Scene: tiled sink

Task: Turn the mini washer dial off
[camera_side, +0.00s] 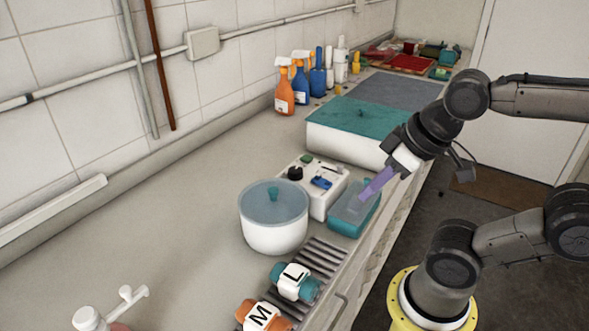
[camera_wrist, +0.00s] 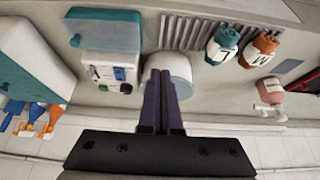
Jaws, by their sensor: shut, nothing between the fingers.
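The mini washer appears to be the white control box (camera_side: 322,205) with a white round tub (camera_side: 273,233) and a teal basin (camera_side: 352,210) beside it. A black round dial (camera_side: 295,173) stands on top of the box, with a blue control (camera_side: 321,183) and a green one (camera_side: 306,159) near it. The box's panel (camera_wrist: 100,74) also shows in the wrist view, with the dark dial (camera_wrist: 126,88) left of my fingers. My gripper (camera_side: 364,197) is shut and empty, its purple fingers over the teal basin, apart from the dial. The dial's setting is too small to read.
A large white box with a teal top (camera_side: 350,118) stands behind the washer. Spray bottles (camera_side: 285,88) line the wall.

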